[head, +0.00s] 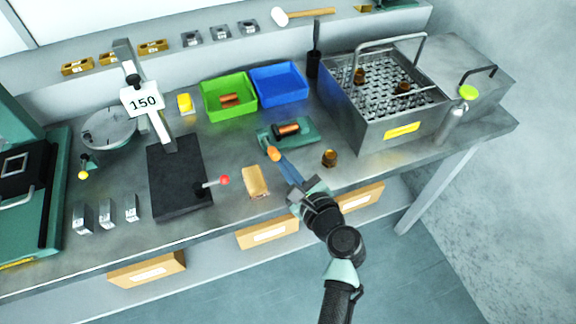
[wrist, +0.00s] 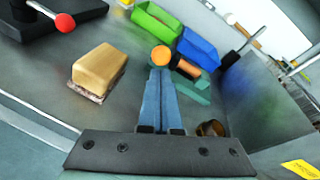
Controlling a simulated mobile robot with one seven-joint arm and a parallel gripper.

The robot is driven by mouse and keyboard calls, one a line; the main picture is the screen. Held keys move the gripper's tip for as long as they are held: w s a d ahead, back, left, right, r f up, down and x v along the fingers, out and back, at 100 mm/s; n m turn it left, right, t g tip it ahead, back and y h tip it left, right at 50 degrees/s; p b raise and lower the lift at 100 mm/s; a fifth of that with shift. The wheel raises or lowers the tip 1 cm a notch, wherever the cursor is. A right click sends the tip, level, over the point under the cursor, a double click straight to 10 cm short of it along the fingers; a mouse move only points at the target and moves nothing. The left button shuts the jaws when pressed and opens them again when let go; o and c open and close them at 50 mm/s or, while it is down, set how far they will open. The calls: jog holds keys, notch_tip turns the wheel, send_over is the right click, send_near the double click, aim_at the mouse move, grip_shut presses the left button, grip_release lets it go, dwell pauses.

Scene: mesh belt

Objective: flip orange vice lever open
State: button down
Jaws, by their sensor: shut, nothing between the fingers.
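The small green vice (head: 303,131) sits on the metal bench in front of the two bins, with a copper cylinder (head: 287,129) lying in it. Its orange lever knob (head: 273,153) is at the vice's front left. In the wrist view the orange knob (wrist: 162,56) shows just beyond my fingertips, with the copper cylinder (wrist: 187,69) to its right. My gripper (head: 279,160) is shut and empty, its blue fingers pointing at the knob. The fingertips overlap the knob's lower edge in the wrist view (wrist: 160,72); I cannot tell whether they touch. The lever's arm is mostly hidden.
A tan block (head: 256,181) lies left of my fingers, and a copper part (head: 329,158) stands to the right. Green (head: 228,112) and blue (head: 278,99) bins are behind the vice. A metal basket (head: 362,131) stands right. A red-knobbed lever (head: 223,180) is left.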

jog(key=shift+r+p, duration=0.4)
jog(key=shift+p, duration=0.8)
jog(key=shift+w+r+g+p, duration=0.15)
jog(key=shift+g+p, duration=0.25)
jog(key=shift+p, duration=0.2)
